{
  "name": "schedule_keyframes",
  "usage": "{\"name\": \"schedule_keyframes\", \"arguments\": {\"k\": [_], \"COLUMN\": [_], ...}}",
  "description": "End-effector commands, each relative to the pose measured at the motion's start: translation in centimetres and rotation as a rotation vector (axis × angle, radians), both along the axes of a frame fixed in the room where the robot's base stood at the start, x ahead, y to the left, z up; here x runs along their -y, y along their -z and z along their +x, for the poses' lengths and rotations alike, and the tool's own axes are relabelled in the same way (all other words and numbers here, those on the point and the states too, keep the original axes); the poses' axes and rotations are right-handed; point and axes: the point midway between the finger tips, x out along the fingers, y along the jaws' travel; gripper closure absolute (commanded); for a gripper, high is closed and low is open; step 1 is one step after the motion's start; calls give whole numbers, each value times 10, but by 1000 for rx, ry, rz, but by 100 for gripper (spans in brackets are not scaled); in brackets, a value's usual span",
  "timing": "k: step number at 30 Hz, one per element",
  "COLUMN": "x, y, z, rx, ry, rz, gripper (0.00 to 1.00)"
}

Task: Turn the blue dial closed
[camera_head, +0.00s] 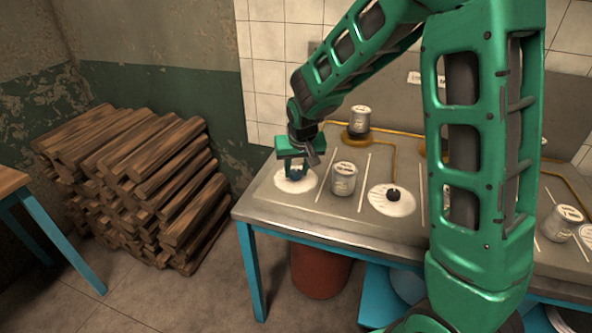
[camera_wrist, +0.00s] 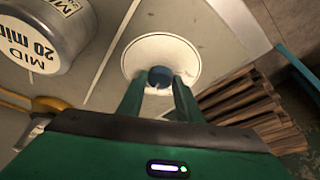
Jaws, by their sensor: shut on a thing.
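The blue dial (camera_head: 298,173) is a small round knob on a white disc (camera_head: 283,181) at the left end of the metal counter. In the wrist view the blue dial (camera_wrist: 160,76) stands on the white disc (camera_wrist: 185,53), between the tips of my two green fingers. My gripper (camera_head: 297,168) reaches down over it from above and is shut on it. My gripper also shows in the wrist view (camera_wrist: 158,88). My fingers hide part of the dial, and its turn angle cannot be read.
A labelled can (camera_head: 343,179) stands just right of the dial, and also shows in the wrist view (camera_wrist: 45,35). A black knob on a white disc (camera_head: 392,200) lies farther right. Another can (camera_head: 359,120) stands behind. Stacked logs (camera_head: 140,180) lie on the floor at left.

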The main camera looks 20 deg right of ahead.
Motion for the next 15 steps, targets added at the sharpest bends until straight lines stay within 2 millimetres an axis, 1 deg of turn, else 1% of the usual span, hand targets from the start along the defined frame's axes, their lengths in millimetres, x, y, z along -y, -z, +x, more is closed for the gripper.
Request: {"name": "schedule_keyframes", "arguments": {"k": [6,15], "x": [0,0], "y": [-1,-1], "z": [2,2], "rx": [4,4], "ry": [93,138], "rz": [-1,-1], "gripper": [90,90]}}
